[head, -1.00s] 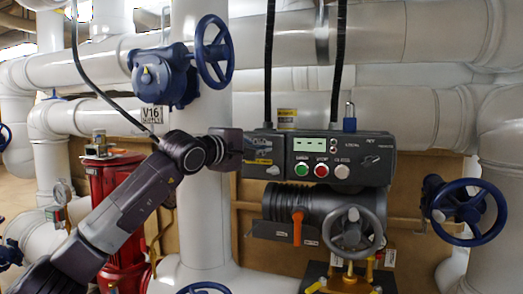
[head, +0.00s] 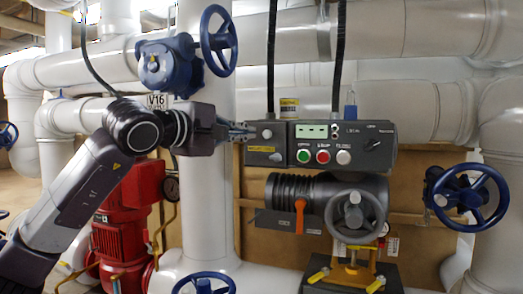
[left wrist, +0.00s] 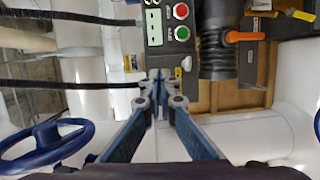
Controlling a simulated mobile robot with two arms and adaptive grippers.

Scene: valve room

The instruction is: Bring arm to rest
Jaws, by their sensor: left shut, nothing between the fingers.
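My left arm comes in from the left, and my left gripper (head: 245,132) is shut and empty. In the head view its fingertips show at the left end of the grey control box (head: 345,146); I cannot tell whether they touch it. In the left wrist view the blue-grey fingers of the left gripper (left wrist: 158,76) meet at their tips, just below the control box (left wrist: 154,26) in the picture. My right gripper is not in view.
A blue handwheel (head: 219,40) and the V16 tag (head: 157,101) are close to my arm. A red pump (head: 125,225) stands behind it. An orange lever (head: 300,215), a grey handwheel (head: 356,215) and another blue handwheel (head: 470,197) are to the right. White pipes surround these.

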